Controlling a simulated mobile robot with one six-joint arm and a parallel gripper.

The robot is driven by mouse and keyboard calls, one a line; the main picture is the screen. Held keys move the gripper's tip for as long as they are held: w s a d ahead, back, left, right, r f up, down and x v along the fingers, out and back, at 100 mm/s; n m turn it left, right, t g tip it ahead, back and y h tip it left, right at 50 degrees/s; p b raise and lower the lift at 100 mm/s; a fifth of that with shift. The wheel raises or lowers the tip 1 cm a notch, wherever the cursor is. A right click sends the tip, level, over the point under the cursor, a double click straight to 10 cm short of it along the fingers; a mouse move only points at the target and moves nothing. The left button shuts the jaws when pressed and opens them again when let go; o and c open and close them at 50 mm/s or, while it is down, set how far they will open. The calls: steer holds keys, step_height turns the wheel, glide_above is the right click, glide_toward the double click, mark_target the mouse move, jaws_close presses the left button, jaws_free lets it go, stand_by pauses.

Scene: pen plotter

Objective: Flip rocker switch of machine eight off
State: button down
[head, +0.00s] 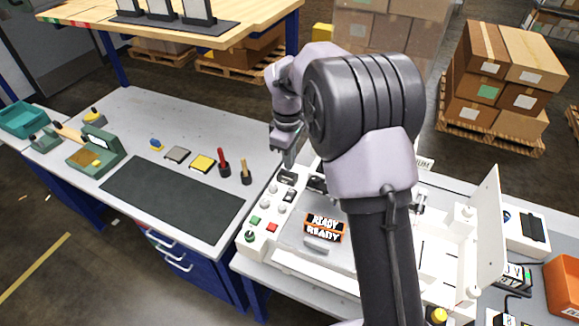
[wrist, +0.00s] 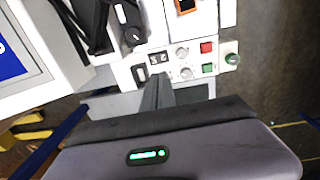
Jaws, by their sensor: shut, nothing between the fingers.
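The white pen plotter (head: 258,222) stands on the bench at right, with a control strip along its left edge. At the strip's far end is a dark rocker-like switch (head: 287,178); it shows in the wrist view as a black-framed oval (wrist: 138,73). Beside it is a small dark double-square element (wrist: 158,58). I cannot tell the switch's position or read a machine number. My gripper (head: 290,160) points down just above this end of the strip. In the wrist view its closed fingers (wrist: 156,82) are empty, beside the switch; contact cannot be told.
Grey knobs, a green button (head: 255,220), a red button (head: 272,227) and a green knob (head: 250,236) line the strip. The left bench (head: 130,115) holds a black mat (head: 172,198) and small tools.

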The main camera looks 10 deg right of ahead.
steer(key=shift+a+b, duration=0.1)
steer(key=shift+b, duration=0.2)
steer(key=t+b, duration=0.1)
steer(key=b, duration=0.3)
glide_toward(291, 191)
steer(key=shift+h, duration=0.3)
steer(key=f, duration=0.4)
steer(key=w+f, duration=0.1)
steer(key=f, duration=0.1)
steer(key=shift+f, duration=0.4)
